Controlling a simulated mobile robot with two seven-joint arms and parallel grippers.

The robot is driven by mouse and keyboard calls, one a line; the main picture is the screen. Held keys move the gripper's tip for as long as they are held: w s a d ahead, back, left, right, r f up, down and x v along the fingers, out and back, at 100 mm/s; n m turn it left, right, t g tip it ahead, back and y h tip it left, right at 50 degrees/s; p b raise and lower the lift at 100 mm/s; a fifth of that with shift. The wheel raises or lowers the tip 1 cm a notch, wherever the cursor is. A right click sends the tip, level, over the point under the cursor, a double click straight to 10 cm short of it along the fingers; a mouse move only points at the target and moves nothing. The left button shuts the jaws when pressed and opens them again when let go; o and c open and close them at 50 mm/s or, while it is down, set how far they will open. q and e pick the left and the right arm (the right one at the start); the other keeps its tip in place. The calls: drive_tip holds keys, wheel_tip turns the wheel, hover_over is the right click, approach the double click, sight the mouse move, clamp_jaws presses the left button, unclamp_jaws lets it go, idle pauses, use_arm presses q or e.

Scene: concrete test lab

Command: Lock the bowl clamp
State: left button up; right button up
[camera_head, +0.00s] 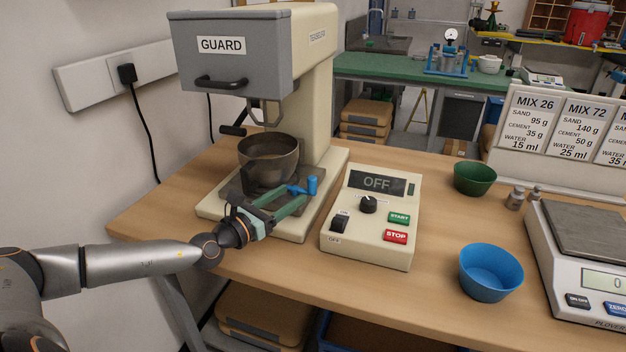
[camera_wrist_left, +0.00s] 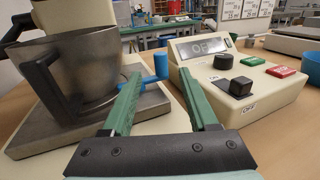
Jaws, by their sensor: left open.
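The steel mixer bowl (camera_head: 268,168) sits upright on the mixer base (camera_head: 213,209), under the grey guard. In the left wrist view the bowl (camera_wrist_left: 75,75) and its dark handle are at the left. The blue clamp lever (camera_head: 312,185) stands at the right side of the bowl's mount. In the left wrist view the blue lever (camera_wrist_left: 161,66) shows between the finger tips, a little beyond them. My left gripper (camera_head: 294,197) is open, with green fingers pointing at the lever. Its fingers also show in the left wrist view (camera_wrist_left: 160,78). No contact with the lever is clear. My right gripper is out of view.
The control box (camera_head: 335,240) reads OFF and stands close to the right of the mixer. A blue bowl (camera_head: 490,274), a green bowl (camera_head: 474,179) and a scale (camera_head: 541,250) are further right. The front table edge (camera_head: 400,294) is clear.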

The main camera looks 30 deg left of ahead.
sight(309, 184)
use_arm(q)
drive_tip(key=w, duration=0.6)
drive_tip(key=w+d, duration=0.1)
drive_tip(key=w, duration=0.1)
drive_tip(key=shift+w+d, duration=0.1)
drive_tip(key=shift+w, duration=0.3)
clamp_jaws()
